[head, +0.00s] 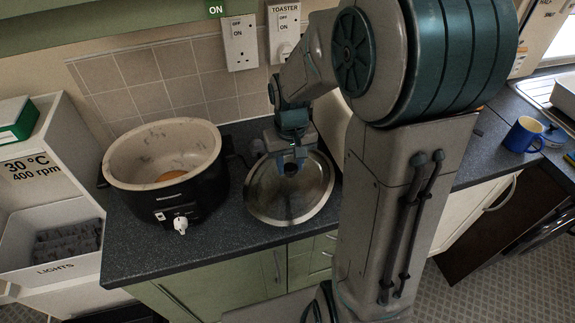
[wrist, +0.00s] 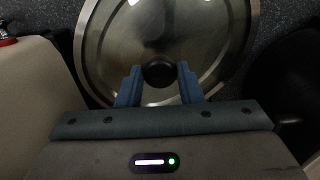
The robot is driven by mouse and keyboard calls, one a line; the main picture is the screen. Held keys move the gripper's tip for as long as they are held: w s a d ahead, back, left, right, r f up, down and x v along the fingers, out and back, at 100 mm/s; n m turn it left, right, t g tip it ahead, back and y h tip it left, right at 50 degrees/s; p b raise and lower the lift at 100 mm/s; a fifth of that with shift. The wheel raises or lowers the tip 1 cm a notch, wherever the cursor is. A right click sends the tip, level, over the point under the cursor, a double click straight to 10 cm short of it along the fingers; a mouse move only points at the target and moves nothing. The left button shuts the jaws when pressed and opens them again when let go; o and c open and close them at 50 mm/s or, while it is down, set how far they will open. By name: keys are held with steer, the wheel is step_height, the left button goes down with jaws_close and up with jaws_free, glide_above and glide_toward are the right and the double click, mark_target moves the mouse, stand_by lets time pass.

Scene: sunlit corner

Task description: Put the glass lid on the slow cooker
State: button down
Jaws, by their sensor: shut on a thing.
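The slow cooker (head: 190,193) stands on the left of the counter, with a black body, a pale inner pot and a white knob at its front. Its top is uncovered, and something orange-brown shows at the bottom of the pot. The round glass lid (head: 262,200) with a metal rim is to the right of the cooker, and it also shows in the wrist view (wrist: 105,50). My gripper (head: 290,167) is above the lid, its blue fingers shut on the lid's black knob (wrist: 159,73). I cannot tell whether the lid touches the counter.
The dark speckled counter (head: 140,262) has little free room between cooker and lid. A cream appliance (head: 333,125) stands just right of the lid, partly behind my arm. A blue mug (head: 523,135) is at the far right. Wall sockets (head: 240,42) are behind.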

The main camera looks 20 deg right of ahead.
mark_target(289, 165)
steer(key=shift+w+r, duration=0.1)
steer(key=shift+w, duration=0.35)
steer(key=shift+f+p, duration=0.45)
steer(key=shift+f, duration=1.4)
steer(key=shift+f, duration=0.2)
steer(key=c, duration=1)
jaws_free()
